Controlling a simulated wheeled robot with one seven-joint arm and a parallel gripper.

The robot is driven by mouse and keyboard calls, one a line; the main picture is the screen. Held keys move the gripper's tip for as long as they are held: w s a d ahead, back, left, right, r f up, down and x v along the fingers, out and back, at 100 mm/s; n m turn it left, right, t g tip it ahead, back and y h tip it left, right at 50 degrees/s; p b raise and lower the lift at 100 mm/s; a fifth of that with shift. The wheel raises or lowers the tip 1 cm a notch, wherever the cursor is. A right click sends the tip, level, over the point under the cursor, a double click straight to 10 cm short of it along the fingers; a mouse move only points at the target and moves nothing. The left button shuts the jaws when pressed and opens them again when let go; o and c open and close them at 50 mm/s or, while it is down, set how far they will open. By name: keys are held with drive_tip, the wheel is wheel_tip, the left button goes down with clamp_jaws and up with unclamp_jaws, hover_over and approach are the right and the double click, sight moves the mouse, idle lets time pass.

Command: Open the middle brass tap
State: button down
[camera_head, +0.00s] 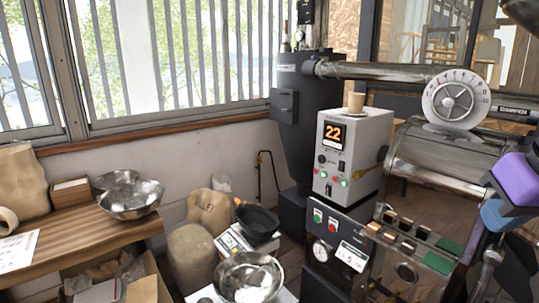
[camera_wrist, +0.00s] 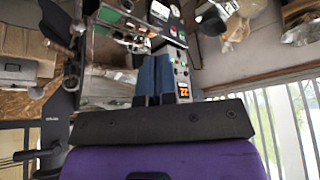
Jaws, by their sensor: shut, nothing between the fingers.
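No brass tap can be told apart with certainty in either view. Small copper-coloured and dark pieces (camera_head: 389,237) sit in a row on the low front of the roasting machine (camera_head: 425,165) in the head view; they are too small to tell whether any is a tap. My gripper (camera_wrist: 154,62) shows in the wrist view with its two blue fingers side by side, shut and empty. It also shows at the right edge of the head view (camera_head: 493,214), in front of the roasting machine's right side. It hides part of what lies behind it.
A large dial (camera_head: 456,100) stands on the roasting machine. Metal bowls (camera_head: 131,199) stand on the wooden bench (camera_head: 85,240) at left. A steel bowl (camera_head: 248,280) and sacks (camera_head: 192,255) crowd the floor area.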

drive_tip(key=c, duration=1.6)
unclamp_jaws()
drive_tip(key=shift+s, duration=0.35)
drive_tip(key=o, duration=0.5)
drive_tip(key=shift+s, duration=0.1)
drive_tip(key=w+a+f+m+t+y, duration=0.1)
drive_tip(key=w+m+t, duration=0.1)
drive_tip(key=w, duration=1.1)
drive_tip(key=w+a+f+m+t, duration=0.1)
drive_tip(key=w+a+f+m, duration=0.1)
drive_tip(key=w, duration=1.1)
drive_tip(key=w+d+f+m+t+h, duration=0.25)
drive_tip(key=w+f+m, duration=0.35)
drive_tip(key=w+f, duration=1.25)
drive_tip(key=m+h, duration=0.8)
drive_tip(key=h, duration=0.5)
approach(390, 302)
drive_tip(key=x, duration=0.7)
drive_tip(key=f+x, duration=0.1)
drive_tip(key=x, duration=0.3)
drive_tip(key=shift+w, duration=0.15)
drive_tip(key=shift+c, duration=0.3)
